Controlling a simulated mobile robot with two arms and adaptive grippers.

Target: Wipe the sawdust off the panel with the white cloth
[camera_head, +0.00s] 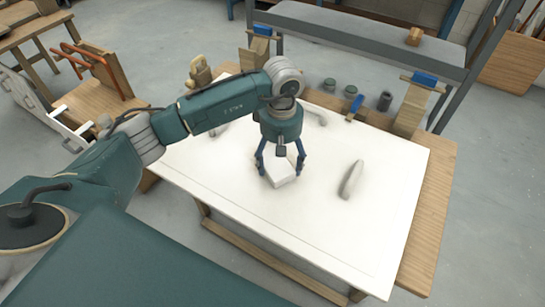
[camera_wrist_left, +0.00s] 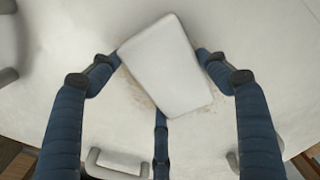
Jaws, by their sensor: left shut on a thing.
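The white panel (camera_head: 240,182) lies flat on a wooden workbench. The white cloth (camera_head: 281,172), a folded block, is on the panel near its middle. My left gripper (camera_head: 278,165) points down and is shut on the cloth, with its fingers at the cloth's sides. In the left wrist view the cloth (camera_wrist_left: 166,66) sits tilted between the blue fingers. Brownish sawdust (camera_wrist_left: 140,96) shows on the panel beside and around the cloth's edges; some may be hidden under it. My right gripper is not in view.
A pale handle-like piece (camera_head: 351,180) stands on the panel to the right, and another (camera_head: 313,115) is behind the gripper. Green jars (camera_head: 329,86), a dark cup (camera_head: 384,101) and wooden blocks with blue clamps (camera_head: 417,100) line the far edge. The panel's front is clear.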

